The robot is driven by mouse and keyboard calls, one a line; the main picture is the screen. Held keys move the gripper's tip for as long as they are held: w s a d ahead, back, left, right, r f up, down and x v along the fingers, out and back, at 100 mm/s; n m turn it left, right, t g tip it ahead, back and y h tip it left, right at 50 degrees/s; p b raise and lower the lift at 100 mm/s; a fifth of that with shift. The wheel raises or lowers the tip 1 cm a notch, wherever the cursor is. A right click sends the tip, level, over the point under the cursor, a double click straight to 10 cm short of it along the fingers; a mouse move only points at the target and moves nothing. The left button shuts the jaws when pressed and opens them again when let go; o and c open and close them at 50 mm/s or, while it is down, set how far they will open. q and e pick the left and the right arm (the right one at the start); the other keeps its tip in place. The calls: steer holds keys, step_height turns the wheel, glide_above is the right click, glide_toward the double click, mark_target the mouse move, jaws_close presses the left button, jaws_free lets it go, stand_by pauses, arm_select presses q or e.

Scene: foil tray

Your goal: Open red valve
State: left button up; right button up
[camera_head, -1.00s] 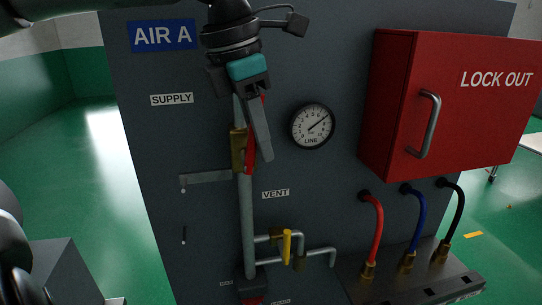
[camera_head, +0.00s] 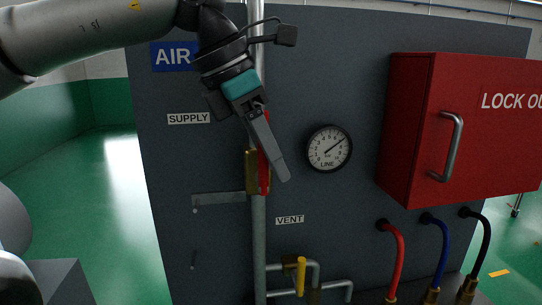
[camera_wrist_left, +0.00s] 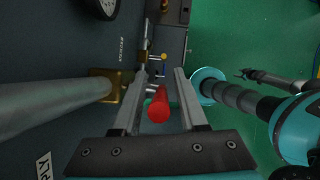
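The red valve handle (camera_head: 264,178) is a narrow upright bar at the brass valve body (camera_head: 250,172) on the vertical grey pipe, under the SUPPLY label. My left gripper (camera_head: 281,172) is in front of it, tilted with its fingers down and to the right, and hides the handle's upper part. In the left wrist view the two fingers (camera_wrist_left: 160,72) are apart. The round red end of the handle (camera_wrist_left: 158,109) shows between them, with a gap on each side. The brass body (camera_wrist_left: 106,86) is left of the fingers.
A round LINE gauge (camera_head: 328,149) is right of the valve. A red LOCK OUT box (camera_head: 410,130) juts out at the right. Below are a small yellow handle (camera_head: 301,276) on the VENT piping and red, blue and black hoses (camera_head: 396,260). A flat grey bracket (camera_head: 218,198) is left of the pipe.

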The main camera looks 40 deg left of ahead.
arm_select(q)
steer(key=shift+o, duration=0.2)
steer(key=p+v, duration=0.1)
steer(key=v, duration=1.4)
steer(key=shift+p, duration=0.4)
steer(key=shift+r, duration=0.1)
steer(key=shift+w, duration=0.1)
